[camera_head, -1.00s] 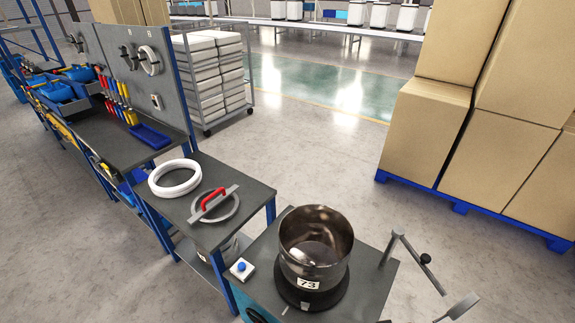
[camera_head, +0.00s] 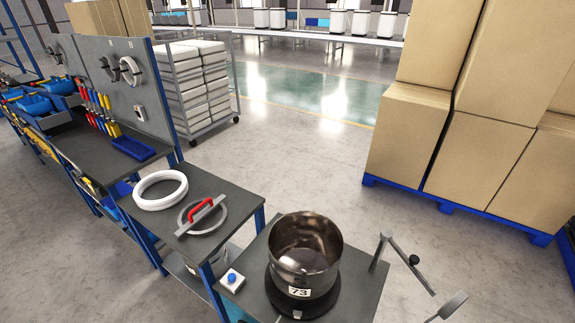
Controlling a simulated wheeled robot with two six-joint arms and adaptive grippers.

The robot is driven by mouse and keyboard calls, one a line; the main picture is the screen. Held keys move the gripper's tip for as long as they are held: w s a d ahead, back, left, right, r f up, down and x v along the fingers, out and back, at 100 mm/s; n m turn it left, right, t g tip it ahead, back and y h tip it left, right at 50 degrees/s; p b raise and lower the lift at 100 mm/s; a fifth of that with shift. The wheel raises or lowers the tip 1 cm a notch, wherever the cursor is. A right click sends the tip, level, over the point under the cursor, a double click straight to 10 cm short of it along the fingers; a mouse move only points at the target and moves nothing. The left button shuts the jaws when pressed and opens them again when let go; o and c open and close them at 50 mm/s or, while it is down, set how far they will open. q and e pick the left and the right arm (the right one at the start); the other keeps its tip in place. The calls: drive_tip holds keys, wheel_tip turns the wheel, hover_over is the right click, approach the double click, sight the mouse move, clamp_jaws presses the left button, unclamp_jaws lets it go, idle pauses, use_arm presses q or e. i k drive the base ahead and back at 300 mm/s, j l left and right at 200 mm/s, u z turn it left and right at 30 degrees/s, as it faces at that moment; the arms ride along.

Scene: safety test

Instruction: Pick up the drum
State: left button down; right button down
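The drum (camera_head: 304,257) is a shiny metal, open-topped, empty-looking vessel with a white label reading 73 on its front. It stands upright on a round black base (camera_head: 318,300) on a dark grey table (camera_head: 363,291) at the lower middle of the head view. Neither of my grippers shows in this view, so I cannot see whether they are open or shut.
A white box with a blue button (camera_head: 232,279) sits left of the drum. A jointed metal arm (camera_head: 409,262) rises at right. A white ring (camera_head: 160,189) and a red-handled lid (camera_head: 202,215) lie on the left bench. Boxes (camera_head: 405,137) stand on a blue pallet (camera_head: 451,207). Open floor lies between.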

sight(305, 248)
drive_tip(key=i+j, duration=0.25)
drive_tip(key=j, duration=0.15)
drive_tip(key=i+j+u, duration=0.1)
drive_tip(key=i+j, duration=0.15)
drive_tip(key=k+l+z, duration=0.35)
drive_tip(key=k, duration=0.25)
drive_tip(key=i+j+u, duration=0.4)
drive_tip(key=i+j, duration=0.25)
drive_tip(key=i, duration=0.15)
